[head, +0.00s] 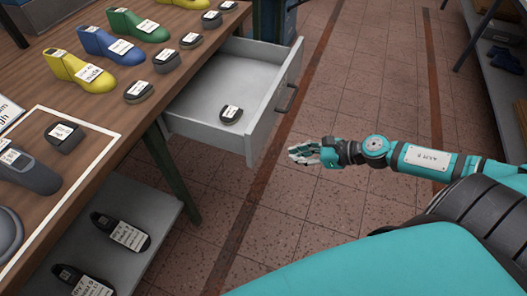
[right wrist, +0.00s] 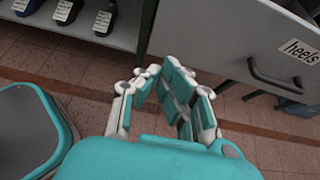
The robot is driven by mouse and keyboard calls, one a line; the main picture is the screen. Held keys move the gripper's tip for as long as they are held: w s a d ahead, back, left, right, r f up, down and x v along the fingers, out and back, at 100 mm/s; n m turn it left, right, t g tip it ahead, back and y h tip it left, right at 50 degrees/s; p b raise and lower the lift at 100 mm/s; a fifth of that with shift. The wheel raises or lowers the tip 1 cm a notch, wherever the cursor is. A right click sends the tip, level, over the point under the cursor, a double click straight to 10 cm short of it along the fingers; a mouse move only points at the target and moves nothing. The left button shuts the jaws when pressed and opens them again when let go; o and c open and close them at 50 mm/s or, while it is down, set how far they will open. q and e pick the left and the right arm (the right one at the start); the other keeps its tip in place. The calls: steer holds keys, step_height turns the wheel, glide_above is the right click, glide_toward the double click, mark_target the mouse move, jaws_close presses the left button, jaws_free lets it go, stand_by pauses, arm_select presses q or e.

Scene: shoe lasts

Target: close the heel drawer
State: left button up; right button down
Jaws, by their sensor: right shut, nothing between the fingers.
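The heel drawer (head: 215,88) stands pulled out from under the wooden table in the head view. It is light grey with a dark bar handle (head: 287,97) on its front. One dark heel piece (head: 231,115) with a white label lies inside. In the right wrist view the drawer front (right wrist: 225,35) carries a "heels" label (right wrist: 298,50), and the handle shows there too (right wrist: 275,75). My right gripper (head: 300,152) is shut and empty, in front of the drawer's near corner and apart from the handle. It also shows in the right wrist view (right wrist: 172,75). My left gripper is not in view.
The table (head: 185,80) bears yellow, blue and green shoe lasts and several labelled heel pieces. A lower shelf (head: 125,205) holds dark labelled pieces. A shelf rack (head: 490,60) stands at the right. The tiled floor before the drawer is clear.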

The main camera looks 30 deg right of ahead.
mark_target(255, 152)
steer(key=p+x, duration=0.1)
steer(key=x, duration=0.2)
steer(key=r+x, duration=0.1)
steer(key=x, duration=0.1)
steer(key=p+x, duration=0.1)
steer(key=x, duration=0.2)
steer(key=shift+w+a+r+p, duration=0.1)
steer(key=shift+w+a+p, duration=0.25)
steer(key=shift+w, duration=0.3)
steer(key=shift+w+a+f, duration=0.2)
steer(key=shift+w+a, duration=0.35)
steer(key=shift+a, duration=0.1)
